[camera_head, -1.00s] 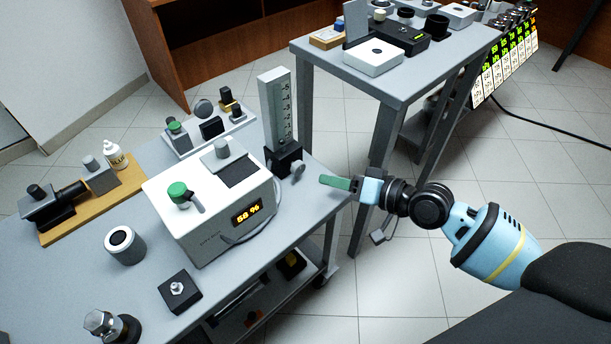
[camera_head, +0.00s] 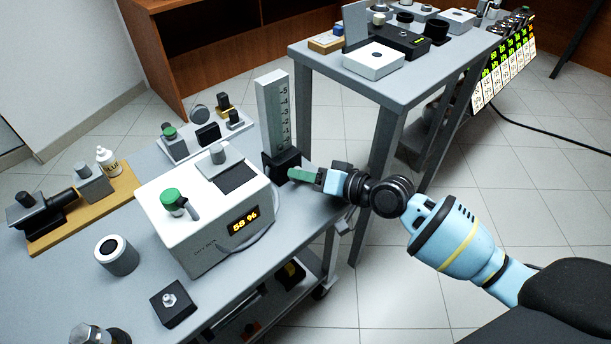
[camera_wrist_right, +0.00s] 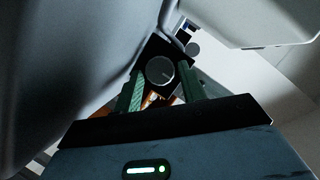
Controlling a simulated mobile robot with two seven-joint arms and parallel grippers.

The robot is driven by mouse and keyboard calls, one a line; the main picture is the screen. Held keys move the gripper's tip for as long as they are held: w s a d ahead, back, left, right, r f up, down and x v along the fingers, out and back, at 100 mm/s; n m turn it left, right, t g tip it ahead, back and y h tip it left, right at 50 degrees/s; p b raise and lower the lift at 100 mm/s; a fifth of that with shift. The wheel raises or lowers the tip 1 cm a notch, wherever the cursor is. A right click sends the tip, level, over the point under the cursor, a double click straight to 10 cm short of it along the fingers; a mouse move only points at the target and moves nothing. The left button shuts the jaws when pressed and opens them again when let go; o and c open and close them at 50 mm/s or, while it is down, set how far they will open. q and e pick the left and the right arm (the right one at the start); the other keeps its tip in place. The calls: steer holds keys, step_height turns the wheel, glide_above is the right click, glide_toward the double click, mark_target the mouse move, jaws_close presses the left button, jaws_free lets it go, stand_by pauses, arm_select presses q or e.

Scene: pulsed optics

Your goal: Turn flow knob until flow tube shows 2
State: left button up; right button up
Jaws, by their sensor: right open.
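The flow tube (camera_head: 272,112), a tall grey-white column with a scale up to 5, stands upright at the right edge of the bench on a black base (camera_head: 272,165). I cannot make out a float or its level. The flow knob (camera_wrist_right: 160,71) is a round grey knob on the black base in the right wrist view; in the head view the gripper hides it. My right gripper (camera_head: 293,174) has green fingers and is at the knob. In the wrist view its fingers are apart on either side of the knob; contact is unclear. My left gripper is out of view.
A white box (camera_head: 193,239) reading 58 % stands left of the flow tube, with a cable (camera_head: 262,237) by its right side. A second table (camera_head: 400,92) with instruments stands behind at the right. Open floor lies between the tables.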

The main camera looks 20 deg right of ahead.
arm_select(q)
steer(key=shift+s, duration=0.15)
arm_select(e)
steer(key=shift+a, duration=0.1)
